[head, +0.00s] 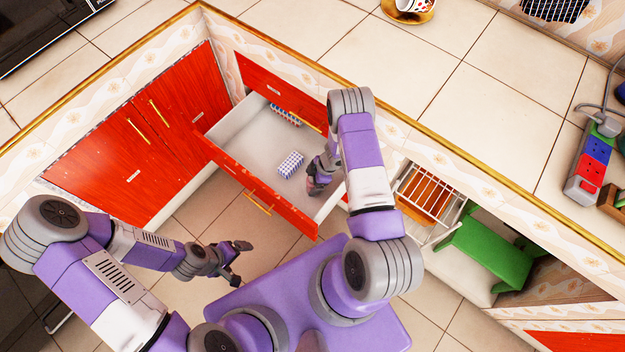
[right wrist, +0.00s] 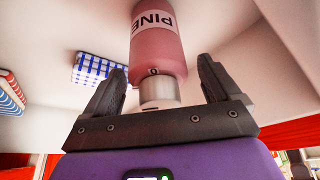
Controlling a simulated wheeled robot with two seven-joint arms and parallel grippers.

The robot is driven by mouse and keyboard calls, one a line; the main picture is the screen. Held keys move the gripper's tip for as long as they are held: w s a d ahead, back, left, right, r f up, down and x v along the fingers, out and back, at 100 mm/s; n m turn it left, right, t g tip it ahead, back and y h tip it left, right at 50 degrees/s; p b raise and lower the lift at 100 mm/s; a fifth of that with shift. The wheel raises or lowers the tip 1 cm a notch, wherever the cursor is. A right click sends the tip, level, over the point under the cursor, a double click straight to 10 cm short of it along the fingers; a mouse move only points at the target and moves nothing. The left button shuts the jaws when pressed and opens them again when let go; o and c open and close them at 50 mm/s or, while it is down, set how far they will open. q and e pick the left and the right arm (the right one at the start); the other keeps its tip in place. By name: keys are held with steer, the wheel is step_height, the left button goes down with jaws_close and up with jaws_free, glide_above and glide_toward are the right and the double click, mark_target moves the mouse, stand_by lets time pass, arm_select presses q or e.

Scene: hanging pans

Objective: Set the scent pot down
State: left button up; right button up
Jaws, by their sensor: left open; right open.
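The scent pot (right wrist: 157,45) shows in the right wrist view as a pink bottle with a white "PINE" label, upside down in the picture, and a pale silvery end. My right gripper (head: 313,187) reaches into the open white drawer (head: 240,133). Its two fingers, also in the right wrist view (right wrist: 162,88), are open on either side of the pot's pale end, with gaps showing. In the head view the pot is mostly hidden by the gripper. My left gripper (head: 238,262) is open and empty, outside the drawer and above the floor.
A blue-and-white checked box (head: 290,165) lies in the drawer near my right gripper. Another patterned box (head: 286,115) lies at its back. The drawer's red front (head: 258,188) and side walls surround them. A wire rack (head: 430,203) and green chair (head: 490,247) are at right.

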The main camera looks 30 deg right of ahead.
steer(key=p+v, duration=0.4)
steer(key=v, duration=0.8)
steer(key=s+a+r+m, duration=0.1)
steer(key=s+a+m, duration=0.2)
steer(key=a+m, duration=0.35)
steer(key=s+a+r+m, duration=0.2)
steer(key=a+m, duration=0.3)
steer(key=a, duration=0.3)
steer(key=s+a+r+m+g, duration=0.1)
steer(key=s+a+m, duration=0.3)
steer(key=s, duration=0.4)
steer(key=shift+s+a+r, duration=0.4)
steer(key=shift+a+r, duration=0.1)
steer(key=shift+r, duration=0.15)
steer(key=shift+m, duration=0.25)
